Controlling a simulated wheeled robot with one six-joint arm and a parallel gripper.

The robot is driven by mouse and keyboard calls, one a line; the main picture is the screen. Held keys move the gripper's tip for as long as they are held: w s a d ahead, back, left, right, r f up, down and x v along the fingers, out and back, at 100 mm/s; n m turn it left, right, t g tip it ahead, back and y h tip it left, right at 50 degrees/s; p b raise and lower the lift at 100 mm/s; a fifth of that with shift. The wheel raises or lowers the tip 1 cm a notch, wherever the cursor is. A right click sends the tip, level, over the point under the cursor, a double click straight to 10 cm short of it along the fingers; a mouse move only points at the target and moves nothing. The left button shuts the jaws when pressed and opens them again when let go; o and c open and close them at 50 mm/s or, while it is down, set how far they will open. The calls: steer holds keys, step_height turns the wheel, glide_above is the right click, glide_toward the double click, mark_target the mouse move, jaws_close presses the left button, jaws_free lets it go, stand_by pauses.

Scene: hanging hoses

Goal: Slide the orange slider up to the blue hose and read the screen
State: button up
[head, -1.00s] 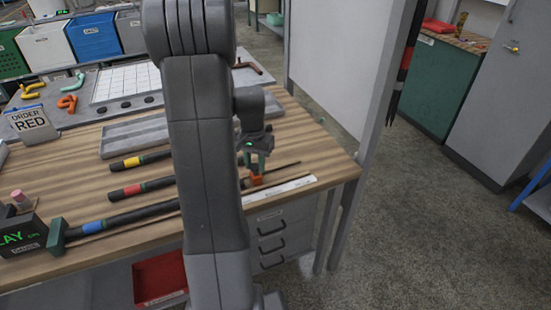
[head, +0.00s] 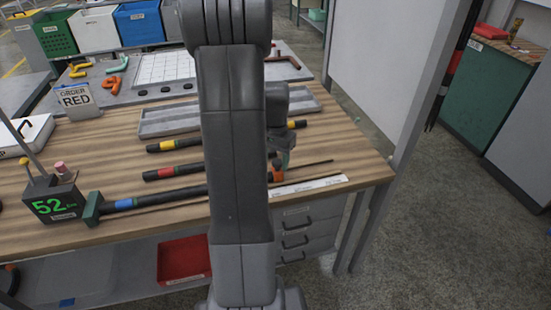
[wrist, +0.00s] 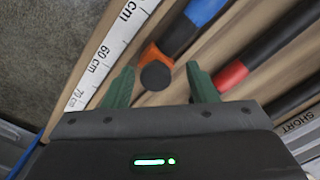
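The blue-banded hose (head: 160,200) lies on the wooden bench, its left end at a green stop block (head: 92,208). The orange slider (head: 277,173) is at the right, by the white ruler (head: 310,185). In the wrist view the slider (wrist: 151,54) sits at the near end of the blue-banded hose (wrist: 182,34), with a black round face in front; I cannot tell whether they touch. My gripper (wrist: 162,82) is open, fingers either side of the black face with gaps. In the head view my arm hides the hose's middle. The screen (head: 55,204) reads 52 cm.
Red-banded (head: 160,173) and yellow-banded (head: 175,145) hoses lie behind the blue one. A grey tray (head: 170,118) is farther back. A sign (head: 75,99) reads ORDER RED. An upright post (head: 408,130) stands at the bench's right corner.

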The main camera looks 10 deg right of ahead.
mark_target(275, 162)
step_height(275, 162, up, 14)
stand_by(0.6)
steer(key=shift+f, duration=0.15)
step_height(275, 162, down, 14)
steer(key=shift+d+r, duration=0.1)
steer(key=shift+d, duration=0.5)
steer(key=shift+r, duration=0.1)
